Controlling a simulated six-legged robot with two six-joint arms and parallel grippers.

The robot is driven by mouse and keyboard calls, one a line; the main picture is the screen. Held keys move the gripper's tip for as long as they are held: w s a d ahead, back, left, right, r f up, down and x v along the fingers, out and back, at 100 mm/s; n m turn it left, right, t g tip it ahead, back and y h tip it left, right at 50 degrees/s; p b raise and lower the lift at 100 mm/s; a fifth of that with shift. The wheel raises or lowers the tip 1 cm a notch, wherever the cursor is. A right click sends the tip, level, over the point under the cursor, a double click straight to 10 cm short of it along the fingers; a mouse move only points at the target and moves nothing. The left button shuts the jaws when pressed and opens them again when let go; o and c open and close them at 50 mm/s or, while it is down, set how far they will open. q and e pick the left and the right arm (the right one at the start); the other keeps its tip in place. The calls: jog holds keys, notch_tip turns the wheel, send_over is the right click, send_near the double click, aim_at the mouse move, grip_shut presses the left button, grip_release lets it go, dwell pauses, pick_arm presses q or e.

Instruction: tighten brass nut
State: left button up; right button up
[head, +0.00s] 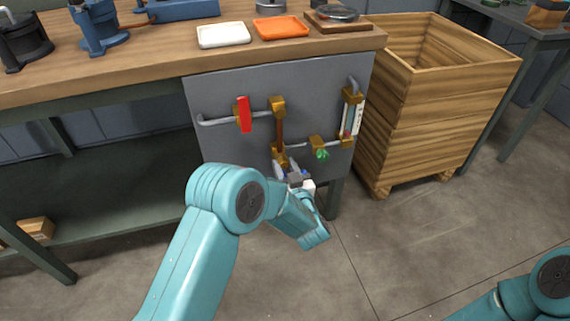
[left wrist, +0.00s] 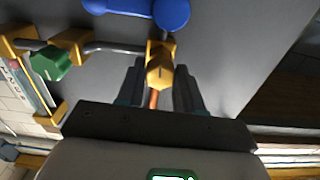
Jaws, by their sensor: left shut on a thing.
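The brass nut (left wrist: 159,72) shows in the left wrist view between the two dark fingers of my left gripper (left wrist: 160,78), with a short copper-coloured pipe (left wrist: 153,99) below it in that picture. My left gripper is shut on the nut. In the head view my left gripper (head: 291,173) is at the lower brass fitting (head: 281,156) on the grey panel, at the bottom of the upright copper pipe (head: 280,131). My wrist partly hides this spot. My right gripper is out of view; only part of the right arm shows at the bottom right.
The grey panel (head: 225,90) also bears a red lever (head: 244,115), a green knob (head: 321,154) and a clear flow tube (head: 354,118). A blue rounded part (left wrist: 171,12) is near the nut. A wooden crate (head: 430,110) stands right of the panel. The workbench (head: 140,72) is above.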

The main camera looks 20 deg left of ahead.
pick_arm(q)
jog(key=shift+d+f+m, duration=0.1)
jog(key=shift+m, duration=0.5)
jog(key=o, duration=1)
jog(key=shift+o, duration=0.2)
jog(key=p+v, duration=0.4)
jog(key=v, duration=1.2)
jog(key=shift+s, duration=0.1)
